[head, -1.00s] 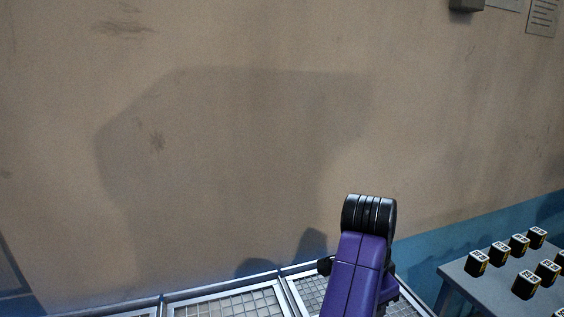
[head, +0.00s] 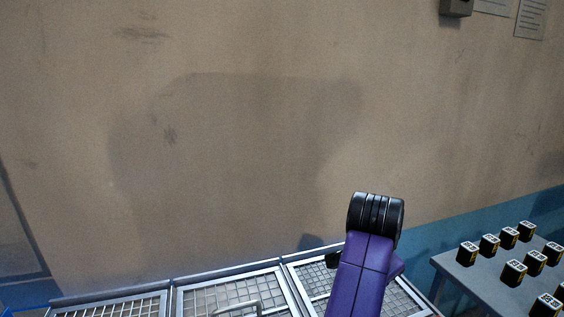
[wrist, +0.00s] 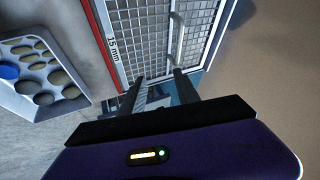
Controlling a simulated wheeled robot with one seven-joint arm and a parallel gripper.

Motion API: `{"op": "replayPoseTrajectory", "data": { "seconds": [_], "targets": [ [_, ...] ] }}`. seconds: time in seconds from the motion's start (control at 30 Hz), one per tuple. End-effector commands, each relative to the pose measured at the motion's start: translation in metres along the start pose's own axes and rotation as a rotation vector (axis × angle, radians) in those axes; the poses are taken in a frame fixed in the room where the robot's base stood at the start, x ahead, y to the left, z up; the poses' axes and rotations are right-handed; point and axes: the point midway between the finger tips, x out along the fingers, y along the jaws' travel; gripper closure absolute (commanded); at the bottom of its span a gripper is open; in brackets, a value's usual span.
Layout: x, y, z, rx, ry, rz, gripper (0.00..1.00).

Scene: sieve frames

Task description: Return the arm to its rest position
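My arm shows in the head view as a purple link with a black ribbed joint, raised in front of the wall at lower right of centre. My gripper is outside the head view. In the wrist view my gripper (wrist: 159,88) shows two dark fingers held apart, with no object seen held between them. Beyond the fingers is a wire-mesh sieve frame (wrist: 113,22) with a metal handle (wrist: 178,40), a red edge and a "15 mm" label. Sieve frames also line the bottom of the head view, one in the middle (head: 181,304).
A grey table (head: 466,279) at right holds several black-and-yellow blocks (head: 467,253). A brown wall (head: 250,150) stands behind the frames.

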Motion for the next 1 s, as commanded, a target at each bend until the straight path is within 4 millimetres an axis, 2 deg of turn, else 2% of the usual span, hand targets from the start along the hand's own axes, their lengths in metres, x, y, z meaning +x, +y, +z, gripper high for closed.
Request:
{"op": "replayPoseTrajectory", "data": {
  "seconds": [0.1, 0.27, 0.4, 0.53, 0.73, 0.87, 1.0],
  "targets": [
    [-0.002, -0.013, -0.018, -0.052, 0.094, -0.083, 0.62],
    [-0.005, -0.022, -0.045, -0.15, 0.264, -0.193, 0.62],
    [-0.009, -0.02, -0.068, -0.267, 0.447, -0.285, 0.62],
    [-0.016, -0.01, -0.077, -0.399, 0.621, -0.365, 0.62],
    [-0.03, 0.017, -0.064, -0.597, 0.834, -0.476, 0.62],
    [-0.039, 0.042, -0.043, -0.711, 0.928, -0.543, 0.62],
    [-0.048, 0.075, -0.013, -0.813, 0.995, -0.613, 0.62]
  ]
}}
